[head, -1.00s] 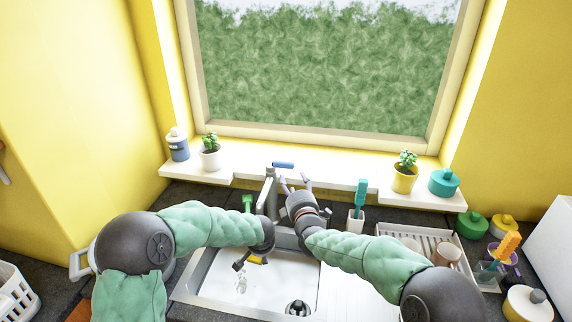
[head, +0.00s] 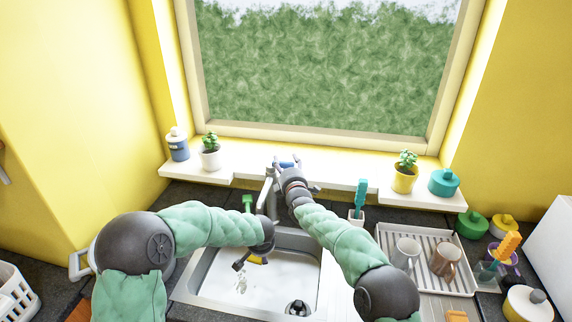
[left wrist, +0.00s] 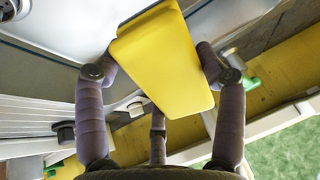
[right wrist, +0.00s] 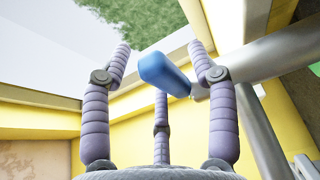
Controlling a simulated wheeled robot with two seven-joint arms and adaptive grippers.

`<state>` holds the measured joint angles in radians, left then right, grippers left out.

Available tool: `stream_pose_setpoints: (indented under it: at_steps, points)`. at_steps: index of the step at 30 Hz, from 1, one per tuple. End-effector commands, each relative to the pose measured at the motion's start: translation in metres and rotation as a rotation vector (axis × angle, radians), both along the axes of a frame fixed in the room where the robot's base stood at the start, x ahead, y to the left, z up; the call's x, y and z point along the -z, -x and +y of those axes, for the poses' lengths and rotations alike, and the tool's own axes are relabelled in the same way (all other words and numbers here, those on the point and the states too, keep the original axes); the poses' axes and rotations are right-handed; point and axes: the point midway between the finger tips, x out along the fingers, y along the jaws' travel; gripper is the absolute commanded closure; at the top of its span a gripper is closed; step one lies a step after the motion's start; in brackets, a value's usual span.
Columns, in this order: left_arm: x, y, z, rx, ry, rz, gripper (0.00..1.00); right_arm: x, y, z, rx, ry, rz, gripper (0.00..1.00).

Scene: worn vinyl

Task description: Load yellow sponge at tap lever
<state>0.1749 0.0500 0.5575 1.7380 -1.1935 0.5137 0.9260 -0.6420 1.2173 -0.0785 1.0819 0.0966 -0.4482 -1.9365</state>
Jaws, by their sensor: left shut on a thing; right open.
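The yellow sponge (left wrist: 165,58) is held between the fingers of my left gripper (left wrist: 155,70), which is shut on it. In the head view a small part of the sponge (head: 258,261) shows below that gripper, over the sink basin. The tap (head: 270,190) stands behind the sink, with a blue lever (head: 290,163) at its top. My right gripper (head: 283,166) is at the lever. In the right wrist view the blue lever (right wrist: 163,72) lies between the open fingers (right wrist: 160,62), apart from both side fingertips.
The sink (head: 215,283) has a drain at the front. A rack (head: 425,262) with two mugs stands at right. A cup with a teal brush (head: 361,195) stands right of the tap. Potted plants (head: 210,155) and a teal jar (head: 443,182) sit on the sill.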

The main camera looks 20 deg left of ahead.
Motion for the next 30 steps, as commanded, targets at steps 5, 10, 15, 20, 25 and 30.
stream_pose_setpoints:
  at_steps: [5,10,15,20,25,30]
  points:
    - [-0.0001,0.0000,0.0001,0.000,0.000,0.000,0.56,-0.0003,-0.0037,0.0023,0.000,0.000,0.000,0.41]
    - [-0.0002,-0.0001,0.0001,0.000,0.000,0.000,0.56,-0.0003,-0.0039,0.0025,0.000,0.000,0.000,0.41]
    - [-0.0001,0.0000,0.0001,0.000,0.000,0.000,0.56,-0.0003,-0.0038,0.0024,0.000,0.000,0.000,0.66]
    - [-0.0001,0.0000,0.0001,0.000,0.000,0.000,0.56,-0.0001,-0.0038,0.0024,0.000,0.000,0.000,1.00]
    - [-0.0001,0.0000,0.0000,0.000,0.000,0.000,0.56,-0.0002,-0.0040,0.0024,-0.004,0.000,-0.001,1.00]
    - [-0.0001,0.0000,0.0000,0.000,0.000,0.000,0.56,-0.0012,-0.0062,0.0028,-0.035,-0.004,-0.005,1.00]
